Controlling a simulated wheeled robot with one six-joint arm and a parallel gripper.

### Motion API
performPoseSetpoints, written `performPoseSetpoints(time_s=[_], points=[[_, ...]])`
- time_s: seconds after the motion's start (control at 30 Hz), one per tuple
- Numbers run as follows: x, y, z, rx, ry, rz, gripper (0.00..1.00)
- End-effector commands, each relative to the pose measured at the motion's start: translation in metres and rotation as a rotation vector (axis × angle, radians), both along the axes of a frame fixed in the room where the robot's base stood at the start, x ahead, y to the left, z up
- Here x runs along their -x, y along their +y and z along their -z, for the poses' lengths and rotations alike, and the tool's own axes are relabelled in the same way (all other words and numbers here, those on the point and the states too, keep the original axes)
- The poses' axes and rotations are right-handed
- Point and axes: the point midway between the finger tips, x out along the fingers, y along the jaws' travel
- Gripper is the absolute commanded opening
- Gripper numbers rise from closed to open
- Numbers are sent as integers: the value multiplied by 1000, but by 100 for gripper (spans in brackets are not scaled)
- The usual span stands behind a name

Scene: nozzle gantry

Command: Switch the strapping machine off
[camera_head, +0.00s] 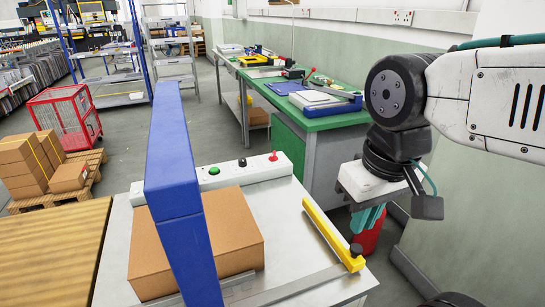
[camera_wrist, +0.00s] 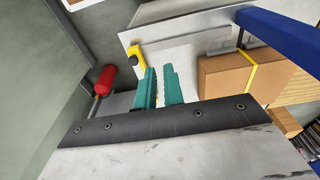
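The strapping machine has a grey steel top (camera_head: 290,228) and a blue arch (camera_head: 172,165). A white control strip (camera_head: 228,178) runs along its far edge. On it are a green button (camera_head: 214,171), a small black knob (camera_head: 242,162) and a red switch (camera_head: 273,156) standing up at the right end. My gripper (camera_head: 367,217) has teal fingers and hangs to the right of the machine, apart from the strip. In the wrist view its fingers (camera_wrist: 160,88) are apart with nothing between them. The control strip is not visible in the wrist view.
A brown carton (camera_head: 232,228) lies under the arch. A yellow guide bar (camera_head: 330,232) runs along the machine's right side. A red extinguisher (camera_head: 368,236) stands behind my gripper, near the wall. A green workbench (camera_head: 330,120) stands beyond; a pallet (camera_head: 85,190) with cartons is left.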

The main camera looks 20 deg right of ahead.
Motion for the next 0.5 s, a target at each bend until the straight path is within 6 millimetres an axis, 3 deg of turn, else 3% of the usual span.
performPoseSetpoints(time_s=[0.03,0.07,0.17,0.27,0.5], points=[[-1,0,1,0,6,0,25],[-1,0,2,0,14,0,33],[-5,0,12,0,66,1,33],[-22,-1,17,2,129,2,33],[-106,-10,23,37,210,24,33]])
